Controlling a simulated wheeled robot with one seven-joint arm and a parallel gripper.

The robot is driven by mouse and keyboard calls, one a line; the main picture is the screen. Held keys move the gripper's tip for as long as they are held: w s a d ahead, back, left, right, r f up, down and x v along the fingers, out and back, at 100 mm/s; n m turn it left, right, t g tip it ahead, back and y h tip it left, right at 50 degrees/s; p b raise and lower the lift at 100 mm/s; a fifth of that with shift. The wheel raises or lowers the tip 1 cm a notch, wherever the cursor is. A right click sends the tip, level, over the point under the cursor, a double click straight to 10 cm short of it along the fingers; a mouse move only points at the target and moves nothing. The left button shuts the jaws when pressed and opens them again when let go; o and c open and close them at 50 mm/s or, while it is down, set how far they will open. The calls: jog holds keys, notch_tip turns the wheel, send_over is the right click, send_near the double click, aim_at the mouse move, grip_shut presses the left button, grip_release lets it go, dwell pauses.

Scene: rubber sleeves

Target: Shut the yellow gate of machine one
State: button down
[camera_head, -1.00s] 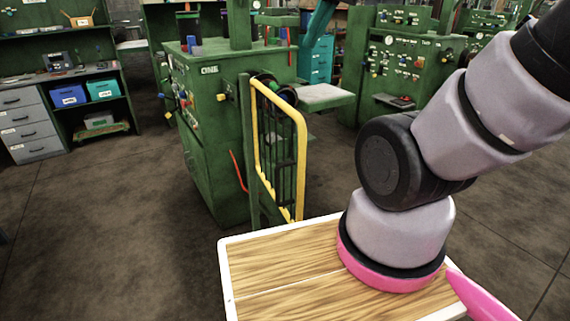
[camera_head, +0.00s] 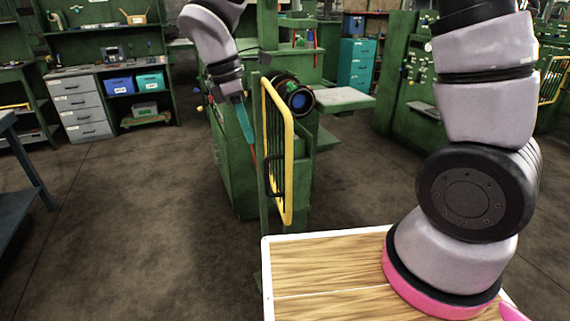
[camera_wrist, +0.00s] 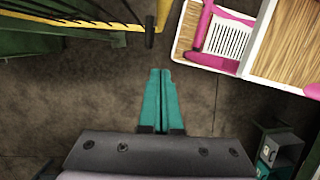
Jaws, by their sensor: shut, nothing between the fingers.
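The yellow gate (camera_head: 291,165) of machine one (camera_head: 234,180) stands out from the green machine toward me, seen nearly edge-on, beside a green post. It has a yellow frame, dark bars and a dark handle (camera_head: 270,178). In the wrist view the gate (camera_wrist: 75,32) crosses the top left, and the dark handle (camera_wrist: 150,32) sits just beyond my fingertips. My gripper (camera_head: 249,138) has teal fingers pointing down, just left of the gate in the head view. In the wrist view my gripper (camera_wrist: 160,72) is shut and empty, with floor showing between it and the handle. My arm hides the machine's label.
A round dark chuck (camera_head: 298,98) and a grey shelf (camera_head: 343,98) are behind the gate. A workbench with drawers (camera_head: 82,108) stands at the back left, and a blue-grey table (camera_head: 22,150) at the left edge. Floor left of the machine is clear.

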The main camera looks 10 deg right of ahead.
jog(key=d+f, duration=0.6)
jog(key=f, duration=0.3)
jog(key=shift+w+d, duration=0.15)
jog(key=shift+w, duration=0.3)
jog(key=shift+d+f, duration=0.1)
